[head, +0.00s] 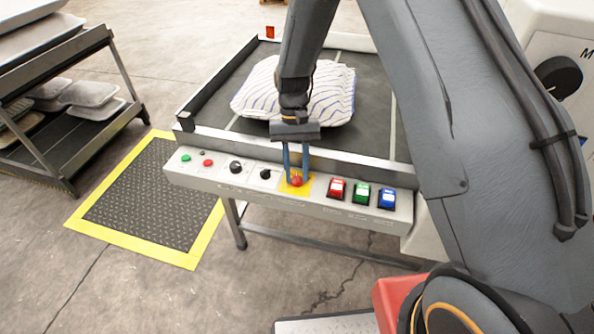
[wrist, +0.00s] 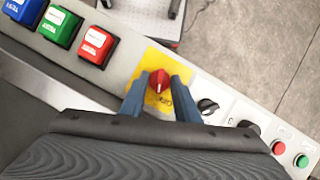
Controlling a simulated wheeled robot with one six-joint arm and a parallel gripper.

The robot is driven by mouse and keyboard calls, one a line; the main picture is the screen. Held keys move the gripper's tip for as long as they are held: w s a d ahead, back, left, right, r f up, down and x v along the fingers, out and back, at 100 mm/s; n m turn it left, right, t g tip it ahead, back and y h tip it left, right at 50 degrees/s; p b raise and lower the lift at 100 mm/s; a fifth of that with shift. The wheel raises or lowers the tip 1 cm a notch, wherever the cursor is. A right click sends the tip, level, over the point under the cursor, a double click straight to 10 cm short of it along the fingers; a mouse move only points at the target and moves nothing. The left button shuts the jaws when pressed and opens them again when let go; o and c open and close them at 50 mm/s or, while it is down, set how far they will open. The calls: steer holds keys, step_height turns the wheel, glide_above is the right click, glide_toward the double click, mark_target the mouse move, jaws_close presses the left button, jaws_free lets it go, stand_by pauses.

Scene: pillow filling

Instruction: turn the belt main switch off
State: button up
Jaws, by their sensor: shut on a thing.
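The belt main switch is a red rotary knob (head: 297,181) on a yellow plate (head: 285,186) in the middle of the white control panel. The knob shows clearly in the wrist view (wrist: 159,78), its yellow plate (wrist: 151,101) around it. My gripper (head: 296,177) points down at the panel, its two blue fingers on either side of the knob and shut on it. The fingers also show in the wrist view (wrist: 158,88). Lettering on the plate is partly hidden and too small to read.
Red (head: 337,188), green (head: 361,194) and blue (head: 386,199) buttons lie right of the switch. Two black knobs (head: 236,167) (head: 266,174) and small round buttons lie left. A striped pillow (head: 330,95) rests on the belt (head: 375,125) behind. A rack (head: 125,113) stands left.

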steer(key=shift+a+n+h, duration=0.15)
steer(key=shift+n+h, duration=0.75)
steer(key=shift+n, duration=1.4)
steer(key=o, duration=1)
steer(key=shift+t, duration=0.3)
steer(key=b+v, duration=0.1)
steer(key=v, duration=0.6)
steer(key=shift+w+a+r, duration=0.1)
steer(key=shift+a+r, duration=0.05)
steer(key=shift+r, duration=0.2)
